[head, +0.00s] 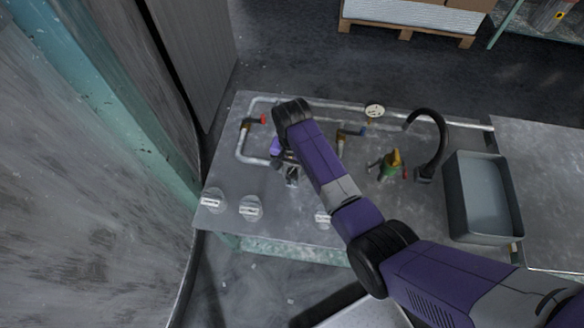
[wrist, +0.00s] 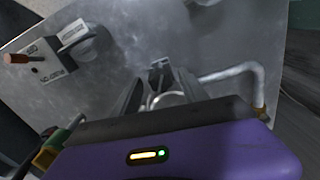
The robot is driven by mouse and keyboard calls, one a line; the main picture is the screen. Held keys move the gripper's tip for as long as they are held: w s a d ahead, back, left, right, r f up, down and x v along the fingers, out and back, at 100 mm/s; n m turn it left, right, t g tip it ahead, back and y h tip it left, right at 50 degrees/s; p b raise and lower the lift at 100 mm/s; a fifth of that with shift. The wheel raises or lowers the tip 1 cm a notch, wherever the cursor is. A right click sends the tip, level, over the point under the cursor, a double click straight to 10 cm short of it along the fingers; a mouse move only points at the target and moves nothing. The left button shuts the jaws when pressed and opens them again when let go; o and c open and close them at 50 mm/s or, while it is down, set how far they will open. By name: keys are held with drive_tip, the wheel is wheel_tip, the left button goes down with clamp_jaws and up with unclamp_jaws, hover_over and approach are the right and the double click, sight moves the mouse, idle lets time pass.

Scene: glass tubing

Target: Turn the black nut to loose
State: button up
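My gripper (head: 290,172) is low over the metal worktop, at the end of the glass or metal tubing (head: 256,160) on the left. In the wrist view my gripper (wrist: 160,88) has its two fingers apart, one on each side of a pale round pipe end (wrist: 168,101). A small dark notched piece (wrist: 160,72) shows just beyond the fingertips; I cannot tell whether it is the black nut. No clear contact between fingers and nut is visible. In the head view my arm and wrist hide much of this spot.
Several white-labelled fixtures (head: 251,207) stand along the worktop's front edge. A grey basin (head: 459,208) is at right.

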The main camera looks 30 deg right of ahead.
sight(291, 171)
clamp_jaws()
drive_tip(key=shift+r+n+p, duration=0.15)
drive_tip(key=shift+n+p, duration=0.4)
drive_tip(key=shift+n, duration=0.95)
drive_tip(key=shift+o, duration=0.6)
unclamp_jaws()
drive_tip(key=shift+r, duration=3.8)
drive_tip(key=shift+a+f, duration=0.1)
